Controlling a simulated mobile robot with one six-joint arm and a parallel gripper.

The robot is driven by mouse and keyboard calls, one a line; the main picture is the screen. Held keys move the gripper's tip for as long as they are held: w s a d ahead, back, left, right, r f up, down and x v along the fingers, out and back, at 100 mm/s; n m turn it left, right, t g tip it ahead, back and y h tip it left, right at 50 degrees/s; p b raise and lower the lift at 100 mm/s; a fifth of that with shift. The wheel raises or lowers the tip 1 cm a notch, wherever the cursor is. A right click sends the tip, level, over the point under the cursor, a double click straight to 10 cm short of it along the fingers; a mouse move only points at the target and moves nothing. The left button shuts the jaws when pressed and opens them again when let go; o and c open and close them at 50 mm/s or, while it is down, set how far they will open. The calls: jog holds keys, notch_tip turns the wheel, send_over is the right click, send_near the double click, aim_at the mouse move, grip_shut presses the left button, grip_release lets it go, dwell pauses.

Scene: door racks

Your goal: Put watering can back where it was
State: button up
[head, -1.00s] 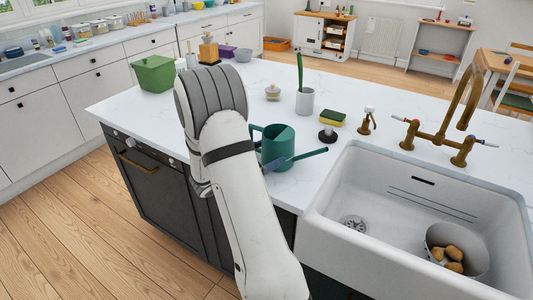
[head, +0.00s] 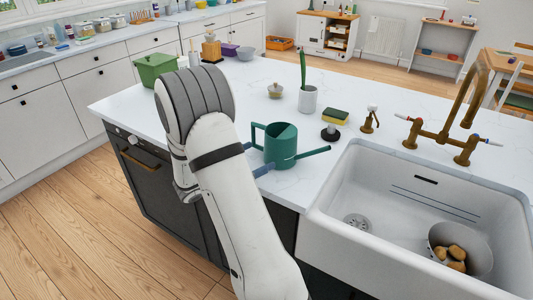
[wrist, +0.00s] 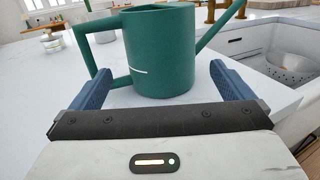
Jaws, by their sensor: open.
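The green watering can (head: 281,146) stands upright on the white island counter, near its front edge and left of the sink. Its handle points left and its spout points right toward the sink. In the wrist view the can (wrist: 160,50) stands just beyond my gripper (wrist: 160,88), whose two blue fingers are spread wide and empty. The can's body lies ahead of the gap between the fingers. In the head view my arm hides most of the gripper; only bits of blue finger show beside the can.
The white sink (head: 400,225) holds a colander (head: 476,250) with several potatoes. Behind the can stand a white cup (head: 308,99) with a green item, a sponge (head: 335,116) and a soap dispenser (head: 371,119). A green box (head: 158,70) is at the counter's far left.

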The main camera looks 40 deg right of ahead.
jog(key=a, duration=0.7)
jog(key=s+a+r+m+g+y, duration=0.25)
jog(key=s+m+y, duration=0.65)
jog(key=s, duration=0.5)
jog(key=s+a+r+m+t+y, duration=0.2)
jog(key=s+a+m+t+y, duration=0.3)
jog(key=a+m+y, duration=0.4)
jog(key=shift+s+a+r, duration=0.2)
jog(key=shift+s+a, duration=0.5)
jog(key=shift+a, duration=1.2)
